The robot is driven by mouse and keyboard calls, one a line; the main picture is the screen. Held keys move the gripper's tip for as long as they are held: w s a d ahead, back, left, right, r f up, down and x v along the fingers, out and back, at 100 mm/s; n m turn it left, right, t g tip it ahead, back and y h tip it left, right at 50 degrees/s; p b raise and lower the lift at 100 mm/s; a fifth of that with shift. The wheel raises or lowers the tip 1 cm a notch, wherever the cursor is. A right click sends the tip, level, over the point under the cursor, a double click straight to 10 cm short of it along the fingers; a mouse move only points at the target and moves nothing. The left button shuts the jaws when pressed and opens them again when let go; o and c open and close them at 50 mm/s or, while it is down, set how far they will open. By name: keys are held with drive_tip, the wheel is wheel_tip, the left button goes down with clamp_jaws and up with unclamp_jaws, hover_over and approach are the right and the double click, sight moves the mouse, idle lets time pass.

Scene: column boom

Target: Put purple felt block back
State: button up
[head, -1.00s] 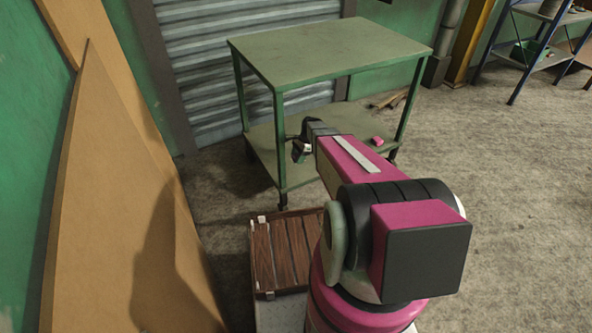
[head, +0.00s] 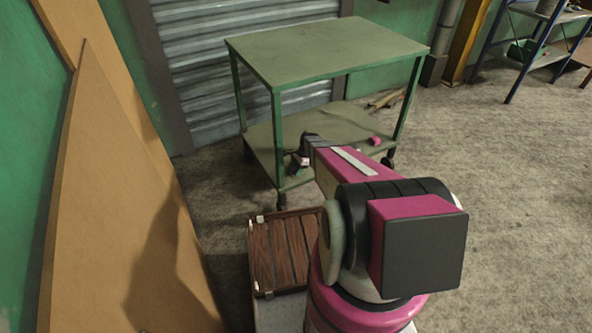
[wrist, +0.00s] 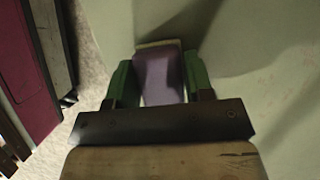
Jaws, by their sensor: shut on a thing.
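The purple felt block (wrist: 162,76) shows in the wrist view between the two green fingers of my gripper (wrist: 160,88). My gripper is shut on it. In the head view my gripper (head: 300,160) is low at the front left of the green cart (head: 325,52), by its lower shelf (head: 262,150) and beneath the level of the top. The block is too small and dark there to make out clearly. A pale green surface lies beyond and under the block in the wrist view. I cannot tell whether the block touches it.
A small pink block (head: 375,140) lies on the lower shelf, right of my arm. The cart's top is bare, and its front leg (head: 279,140) stands close to my gripper. Tan boards (head: 110,220) lean at the left. Open floor (head: 500,200) lies to the right.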

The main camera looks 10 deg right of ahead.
drive_tip(key=o, duration=0.8)
drive_tip(key=shift+o, duration=0.2)
drive_tip(key=v, duration=1.2)
drive_tip(key=s+a+r+n+h, duration=0.2)
drive_tip(key=s+r+n, duration=0.5)
drive_tip(key=s+r, duration=0.2)
drive_tip(key=s+a+r+n+t+h, duration=0.1)
drive_tip(key=s+a+r+n+h, duration=0.1)
drive_tip(key=s+r+n, duration=0.5)
drive_tip(key=s+r, duration=0.2)
drive_tip(key=s, duration=0.4)
drive_tip(key=shift+s+a+r, duration=0.2)
drive_tip(key=shift+s+a, duration=0.05)
drive_tip(key=shift+s, duration=0.05)
